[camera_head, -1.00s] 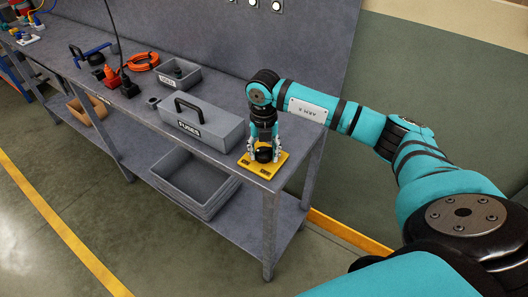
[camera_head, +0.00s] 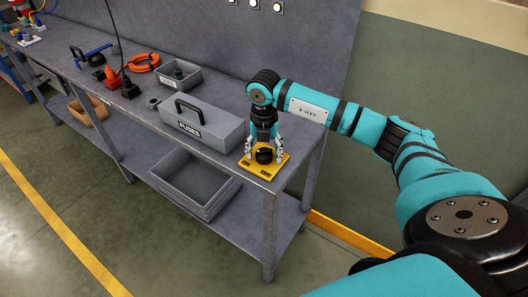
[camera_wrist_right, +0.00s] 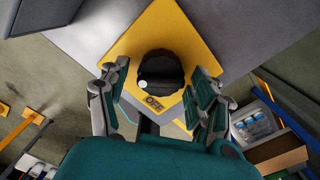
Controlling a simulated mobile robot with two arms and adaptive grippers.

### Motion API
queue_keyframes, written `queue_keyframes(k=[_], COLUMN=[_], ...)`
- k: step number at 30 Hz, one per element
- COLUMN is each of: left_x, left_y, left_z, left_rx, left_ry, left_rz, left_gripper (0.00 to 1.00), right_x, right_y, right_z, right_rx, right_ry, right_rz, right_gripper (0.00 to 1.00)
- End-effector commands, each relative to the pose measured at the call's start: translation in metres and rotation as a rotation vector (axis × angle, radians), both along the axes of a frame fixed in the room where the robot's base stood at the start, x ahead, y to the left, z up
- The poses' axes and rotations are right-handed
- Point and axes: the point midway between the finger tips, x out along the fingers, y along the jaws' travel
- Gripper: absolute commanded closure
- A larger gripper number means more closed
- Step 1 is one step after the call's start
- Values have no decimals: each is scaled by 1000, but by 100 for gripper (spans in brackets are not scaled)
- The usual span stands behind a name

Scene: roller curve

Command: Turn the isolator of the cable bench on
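The isolator is a yellow plate (camera_head: 281,163) with a round black knob (camera_head: 265,156) at the near right end of the bench. In the right wrist view the plate (camera_wrist_right: 142,42) carries an "OFF" label beside the black knob (camera_wrist_right: 160,75); a pale mark sits on the knob's left side. My right gripper (camera_head: 264,152) is over the plate, its fingers on either side of the knob. In the right wrist view the gripper (camera_wrist_right: 160,100) is open, with gaps between fingers and knob. My left gripper is not in view.
A grey FUSES box (camera_head: 208,125) with a black handle stands left of the isolator. A small grey bin (camera_head: 182,78), orange cable coil (camera_head: 144,62) and red plug (camera_head: 112,78) lie farther along. An open grey crate (camera_head: 190,195) is on the lower shelf.

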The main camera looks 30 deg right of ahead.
Motion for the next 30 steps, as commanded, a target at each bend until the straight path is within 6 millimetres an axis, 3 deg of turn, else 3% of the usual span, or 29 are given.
queue_keyframes(k=[11, 14, 24, 30], left_x=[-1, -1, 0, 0], left_y=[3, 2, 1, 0], left_z=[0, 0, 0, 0], left_rx=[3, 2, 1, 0], left_ry=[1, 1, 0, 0], left_rz=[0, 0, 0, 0], left_gripper=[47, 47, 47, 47], right_x=[-1, 0, 0, 0], right_y=[0, 0, 0, 0], right_z=[4, 17, 88, 113], right_rx=[0, 1, 0, 0], right_ry=[2, -1, -1, 1], right_rz=[2, 3, 2, 2], right_gripper=[30, 30, 30, 30])
